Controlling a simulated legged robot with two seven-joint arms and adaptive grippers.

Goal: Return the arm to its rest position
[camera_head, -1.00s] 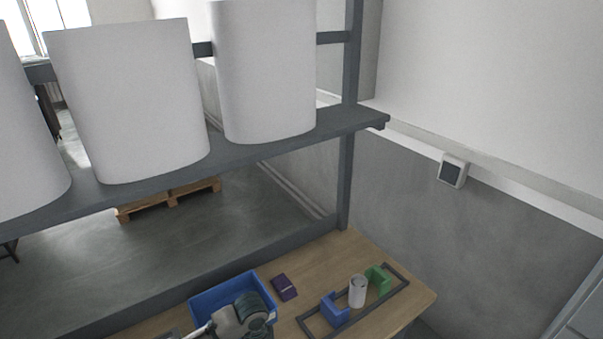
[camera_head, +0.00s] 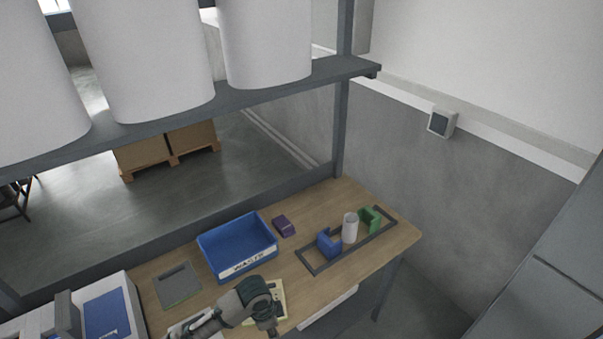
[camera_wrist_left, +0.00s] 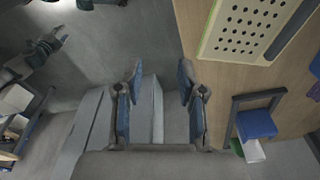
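My left gripper (camera_head: 270,322) is in front of the blue bin in the head view, over the near edge of the table. In the left wrist view its two fingers (camera_wrist_left: 161,75) are spread apart with nothing between them. Grey floor and a pale grey panel show past them. Part of my left arm (camera_head: 215,317) reaches in from the lower left. My right gripper cannot be made out in either view.
The wooden table (camera_head: 340,206) bears a blue bin marked WASTE (camera_head: 236,271), a purple box (camera_head: 284,225), and a dark frame (camera_head: 316,268) with blue block (camera_head: 329,244), white cylinder (camera_head: 350,228) and green block (camera_head: 369,219). A perforated cream plate (camera_wrist_left: 244,28) lies near the gripper. A shelf crosses above.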

